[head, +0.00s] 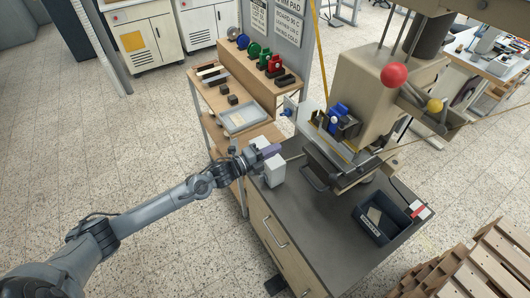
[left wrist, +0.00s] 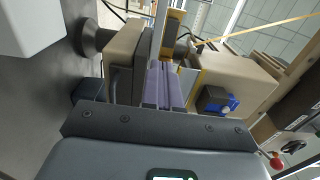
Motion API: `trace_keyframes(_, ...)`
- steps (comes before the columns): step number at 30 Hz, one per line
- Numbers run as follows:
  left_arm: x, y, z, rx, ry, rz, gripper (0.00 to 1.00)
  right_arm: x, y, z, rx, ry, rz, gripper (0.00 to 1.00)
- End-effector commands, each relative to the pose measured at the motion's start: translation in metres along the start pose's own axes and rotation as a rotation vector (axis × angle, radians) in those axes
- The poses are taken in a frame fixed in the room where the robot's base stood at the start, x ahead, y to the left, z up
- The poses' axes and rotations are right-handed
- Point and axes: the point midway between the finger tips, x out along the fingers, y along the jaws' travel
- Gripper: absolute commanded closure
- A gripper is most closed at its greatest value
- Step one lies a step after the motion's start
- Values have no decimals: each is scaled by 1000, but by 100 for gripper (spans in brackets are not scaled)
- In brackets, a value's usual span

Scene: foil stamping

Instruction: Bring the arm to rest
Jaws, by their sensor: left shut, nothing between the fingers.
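My left arm reaches in from the left in the head view, and its gripper (head: 272,151) is over the left corner of the grey bench. The purple fingers are shut together with nothing between them; they also show in the left wrist view (left wrist: 166,88). A white box-shaped block (head: 273,172) stands on the bench just below the fingers; I cannot tell whether they touch it. The beige stamping press (head: 370,90) stands to the right of the gripper, apart from it. My right gripper is not in view.
The press has a red ball knob (head: 394,76) and a yellow one (head: 435,105). A dark bin (head: 366,228) sits on the bench's right side. A wooden shelf (head: 236,80) with coloured rolls and a grey tray (head: 262,117) stand behind the gripper. Open floor lies to the left.

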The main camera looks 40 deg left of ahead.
Motion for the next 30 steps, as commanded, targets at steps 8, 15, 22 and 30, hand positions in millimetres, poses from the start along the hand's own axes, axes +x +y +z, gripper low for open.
trace_keyframes(8, -25, 0, 0, 0, 1, 0, 100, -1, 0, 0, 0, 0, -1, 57)
trace_keyframes(15, -39, 24, -10, -27, 2, 32, 100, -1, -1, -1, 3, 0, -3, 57)
trace_keyframes(22, -68, 79, -76, -200, 10, 67, 100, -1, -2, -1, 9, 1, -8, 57)
trace_keyframes(30, -116, 100, -179, -630, -180, 232, 100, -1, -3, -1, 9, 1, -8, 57)
